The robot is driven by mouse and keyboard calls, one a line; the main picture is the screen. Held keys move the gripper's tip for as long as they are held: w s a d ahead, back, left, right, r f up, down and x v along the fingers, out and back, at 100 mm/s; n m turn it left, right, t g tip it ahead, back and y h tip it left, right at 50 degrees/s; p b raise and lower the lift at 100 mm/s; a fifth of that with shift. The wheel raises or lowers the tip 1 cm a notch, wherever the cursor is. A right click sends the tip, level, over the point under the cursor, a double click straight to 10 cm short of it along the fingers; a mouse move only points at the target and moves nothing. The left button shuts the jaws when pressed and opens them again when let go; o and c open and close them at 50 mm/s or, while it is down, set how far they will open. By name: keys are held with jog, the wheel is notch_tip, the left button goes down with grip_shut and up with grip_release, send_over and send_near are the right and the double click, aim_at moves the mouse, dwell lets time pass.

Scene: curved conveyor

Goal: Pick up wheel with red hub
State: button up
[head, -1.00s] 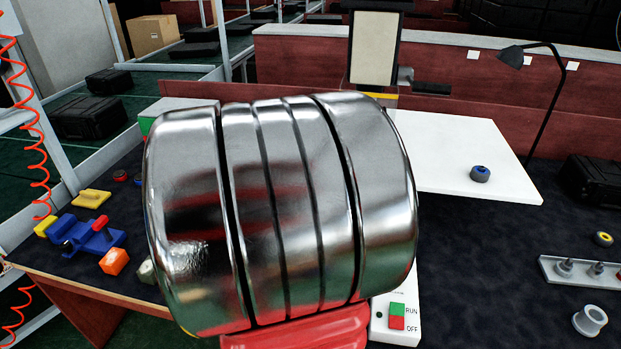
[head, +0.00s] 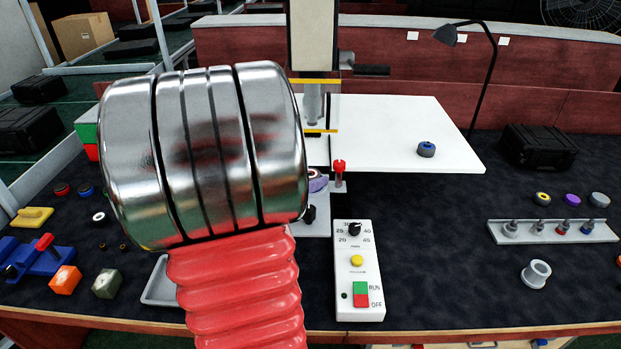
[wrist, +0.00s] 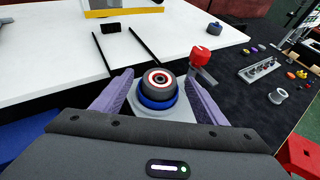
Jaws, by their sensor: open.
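A dark wheel with a red hub and pale ring (wrist: 158,79) shows in the wrist view, seated on a blue ring (wrist: 157,103) on a light grey block. My gripper (wrist: 159,76) is open, with lavender fingers on the left and right of this wheel; I cannot tell whether they touch it. In the head view my silver and red arm hides most of this spot; only a sliver of dark and purple shows beside it. Another small dark wheel with a red hub (head: 62,189) lies at the left of the table in the head view.
A red-topped post (head: 339,167) stands close right of the gripper; it also shows in the wrist view (wrist: 201,55). A control box (head: 357,280) is in front. A white board (head: 400,125) lies behind. A peg rack (head: 553,232) stands at right, with open dark table between.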

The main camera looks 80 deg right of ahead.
jog(key=shift+x, duration=1.35)
jog(key=shift+c, duration=0.2)
jog(key=shift+a+f, duration=0.1)
jog(key=shift+f, duration=0.05)
jog(key=c, duration=1.4)
